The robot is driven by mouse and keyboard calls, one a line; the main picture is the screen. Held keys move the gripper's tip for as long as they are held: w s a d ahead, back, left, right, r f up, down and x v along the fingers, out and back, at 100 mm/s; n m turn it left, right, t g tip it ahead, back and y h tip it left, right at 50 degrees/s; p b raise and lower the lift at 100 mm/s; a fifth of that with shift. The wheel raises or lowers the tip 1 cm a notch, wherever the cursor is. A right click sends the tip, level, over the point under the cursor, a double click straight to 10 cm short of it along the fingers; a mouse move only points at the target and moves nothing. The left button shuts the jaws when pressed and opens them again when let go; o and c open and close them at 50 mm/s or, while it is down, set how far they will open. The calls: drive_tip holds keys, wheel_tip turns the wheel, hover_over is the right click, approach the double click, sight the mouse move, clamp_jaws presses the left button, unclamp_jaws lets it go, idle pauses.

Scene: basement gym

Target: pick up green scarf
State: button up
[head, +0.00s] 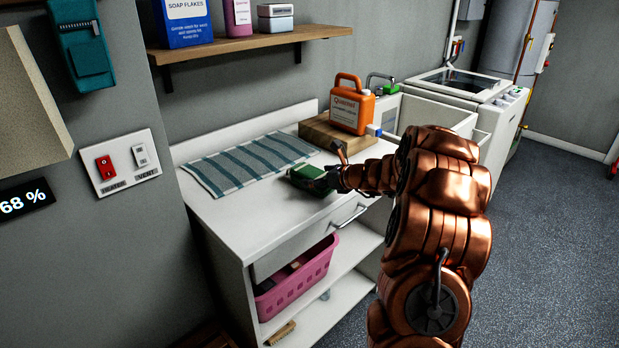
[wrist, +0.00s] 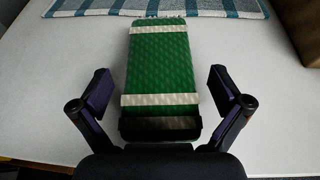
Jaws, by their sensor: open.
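The green scarf (head: 309,177) lies folded on the white counter, in front of the striped towel. In the wrist view the scarf (wrist: 160,65) is a long green block with pale bands and a dark near end. My gripper (wrist: 161,90) is open, with one finger on each side of the scarf and a visible gap to both. In the head view my gripper (head: 332,178) is at the scarf's right end, and my arm hides part of the counter there.
A teal and white striped towel (head: 245,162) lies behind the scarf. An orange jug (head: 350,108) stands on a wooden block (head: 318,131) behind my gripper. A pink basket (head: 297,282) sits on the shelf below. The counter's front left (head: 235,218) is clear.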

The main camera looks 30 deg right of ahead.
drive_tip(key=shift+w+a+f, duration=0.15)
drive_tip(key=shift+w, duration=0.3)
drive_tip(key=shift+c, duration=0.4)
drive_tip(key=c, duration=1.1)
